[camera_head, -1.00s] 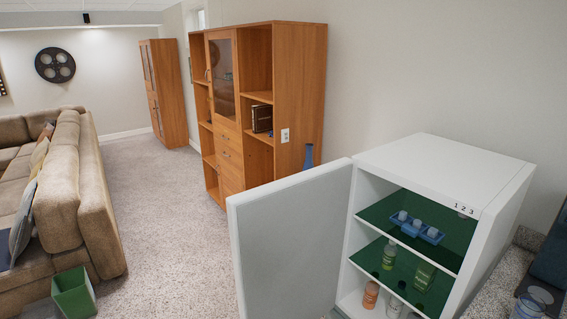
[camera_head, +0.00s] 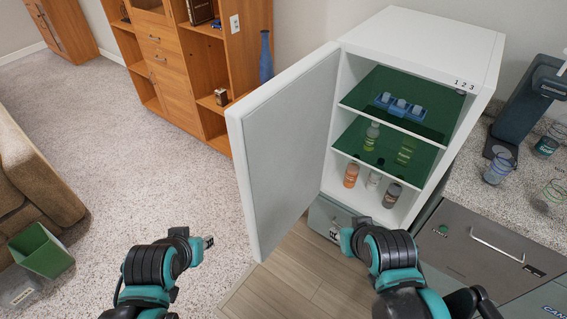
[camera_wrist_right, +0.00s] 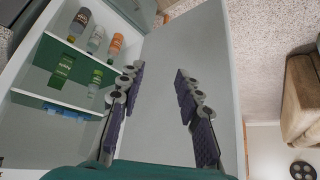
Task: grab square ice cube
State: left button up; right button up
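A blue tray (camera_head: 424,131) sits on the top green shelf of the open white mini fridge (camera_head: 440,35). Small pale ice cubes (camera_head: 401,103) stand in it in a row; their shapes are too small to tell which is square. The tray's blue edge also shows at the left of the right wrist view (camera_wrist_right: 62,110). My right gripper (camera_wrist_right: 160,115) is open and empty, with the fridge door behind its fingers; in the head view its end (camera_head: 338,232) is below the fridge. My left gripper (camera_head: 208,242) is left of the door, its fingers hardly visible.
The white fridge door (camera_head: 285,140) stands open between my two arms. Bottles (camera_head: 371,136) stand on the lower shelves. A counter with a dark machine (camera_head: 525,105) and glasses (camera_head: 498,168) is at right. A green bin (camera_head: 40,250) stands left on open carpet.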

aim_at(416, 110)
jog(key=i+j+z, duration=0.15)
jog(key=j+z, duration=0.15)
jog(key=i+j+z, duration=0.15)
jog(key=j+z, duration=0.15)
jog(key=j, duration=0.15)
jog(key=i+j+z, duration=0.1)
jog(key=j+z, duration=0.5)
jog(key=j, duration=0.25)
jog(key=i+j+z, duration=0.3)
jog(key=j+z, duration=0.15)
jog(key=j, duration=0.15)
jog(key=i+j+z, duration=0.2)
jog(key=j, duration=0.15)
jog(key=k+j, duration=0.1)
jog(key=k, duration=1)
jog(key=z, duration=0.4)
jog(key=l+z, duration=0.15)
jog(key=z, duration=0.3)
jog(key=l+z, duration=0.1)
jog(key=z, duration=0.3)
jog(key=i+l, duration=0.15)
jog(key=i, duration=0.3)
jog(key=i+l, duration=0.15)
jog(key=i, duration=0.35)
jog(key=i+l, duration=0.2)
jog(key=i, duration=0.25)
jog(key=i+u, duration=0.4)
jog(key=i+l+u, duration=0.35)
jog(key=i, duration=0.3)
jog(key=j, duration=0.1)
